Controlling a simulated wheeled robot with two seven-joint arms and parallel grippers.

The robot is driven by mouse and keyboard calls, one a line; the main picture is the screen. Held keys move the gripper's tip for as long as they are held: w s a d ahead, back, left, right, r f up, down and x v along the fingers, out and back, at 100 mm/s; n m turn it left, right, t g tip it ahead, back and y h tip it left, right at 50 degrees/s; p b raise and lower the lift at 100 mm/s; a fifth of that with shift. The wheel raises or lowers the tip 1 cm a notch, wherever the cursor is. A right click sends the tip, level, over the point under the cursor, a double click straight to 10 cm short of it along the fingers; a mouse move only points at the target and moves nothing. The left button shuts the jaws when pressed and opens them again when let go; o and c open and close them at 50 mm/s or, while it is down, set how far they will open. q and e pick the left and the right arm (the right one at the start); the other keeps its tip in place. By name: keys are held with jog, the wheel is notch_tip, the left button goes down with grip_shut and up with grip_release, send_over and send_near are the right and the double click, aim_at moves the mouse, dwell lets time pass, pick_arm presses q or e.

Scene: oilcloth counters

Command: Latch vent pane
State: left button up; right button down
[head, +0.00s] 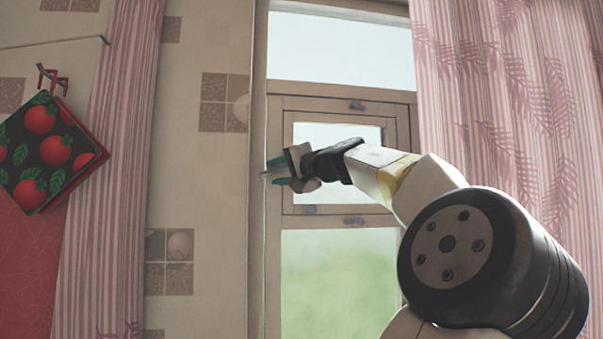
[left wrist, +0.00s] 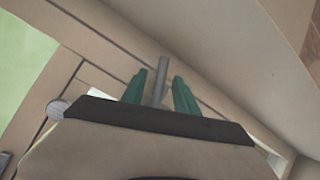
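The vent pane (head: 312,133) is the small wood-framed pane in the middle of the window. It looks flush with the frame, but I cannot tell whether it is fully closed. A grey latch handle (head: 266,173) sticks out at the pane's left side. In the left wrist view the handle is a grey rod (left wrist: 160,80). My left gripper (head: 276,171) reaches across the pane from the right. Its teal fingers (left wrist: 159,94) stand on either side of the rod, open, with narrow gaps. The arm and hand hide part of the pane. My right gripper is not in view.
A larger fixed pane (head: 335,280) lies below and another (head: 340,50) above. Small grey-purple fittings (head: 353,221) sit on the frame. Pink curtains hang at left (head: 115,150) and right (head: 500,110). A tomato-print pot holder (head: 40,150) hangs at far left.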

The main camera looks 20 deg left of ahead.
pick_arm(q)
grip_shut()
dwell(1.4)
